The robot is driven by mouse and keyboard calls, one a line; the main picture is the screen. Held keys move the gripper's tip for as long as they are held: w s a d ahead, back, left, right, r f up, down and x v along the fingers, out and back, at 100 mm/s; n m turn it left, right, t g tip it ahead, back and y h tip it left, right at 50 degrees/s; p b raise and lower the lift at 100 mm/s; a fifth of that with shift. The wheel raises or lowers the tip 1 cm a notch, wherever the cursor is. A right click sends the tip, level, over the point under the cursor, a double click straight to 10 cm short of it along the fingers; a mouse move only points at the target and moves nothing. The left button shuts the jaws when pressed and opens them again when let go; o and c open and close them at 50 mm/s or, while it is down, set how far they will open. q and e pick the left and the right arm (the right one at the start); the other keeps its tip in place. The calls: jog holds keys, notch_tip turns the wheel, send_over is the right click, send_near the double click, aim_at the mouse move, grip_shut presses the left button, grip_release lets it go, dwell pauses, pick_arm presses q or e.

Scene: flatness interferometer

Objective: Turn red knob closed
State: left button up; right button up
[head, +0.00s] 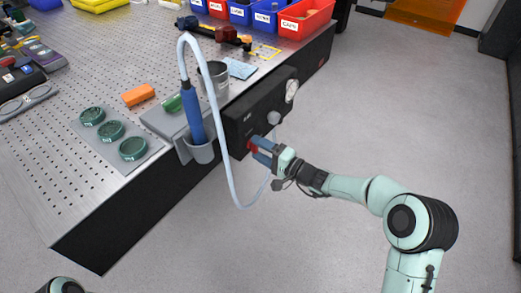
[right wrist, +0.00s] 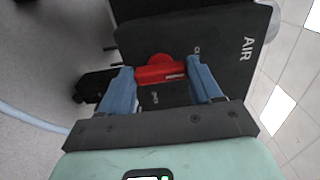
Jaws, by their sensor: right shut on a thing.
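The red knob (head: 250,146) is on the front of a black box (head: 240,118) at the table's side. In the right wrist view the red knob (right wrist: 161,72) shows as a red bar with a rounded part behind it. My right gripper (head: 260,151) reaches in from the right. In the right wrist view its two blue fingers (right wrist: 162,80) stand at either end of the red bar, shut on it. The box face carries the word AIR. My left gripper is out of view; only a bit of my left arm shows at the bottom left.
A pale hose (head: 232,185) loops down just left of the knob from a blue wand (head: 193,112) in a grey holder (head: 201,152). A gauge (head: 291,90) and a grey fitting (head: 273,117) are on the box. The floor to the right is clear.

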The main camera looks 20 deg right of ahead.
jog(key=o, duration=1.1)
jog(key=shift+c, duration=0.2)
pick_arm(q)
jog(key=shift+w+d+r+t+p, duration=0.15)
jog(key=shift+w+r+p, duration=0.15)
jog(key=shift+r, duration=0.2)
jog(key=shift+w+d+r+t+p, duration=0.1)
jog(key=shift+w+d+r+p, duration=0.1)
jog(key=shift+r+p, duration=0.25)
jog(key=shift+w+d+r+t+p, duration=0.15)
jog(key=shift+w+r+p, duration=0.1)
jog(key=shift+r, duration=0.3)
pick_arm(e)
jog(key=v, duration=1.3)
jog(key=shift+s+d, duration=0.15)
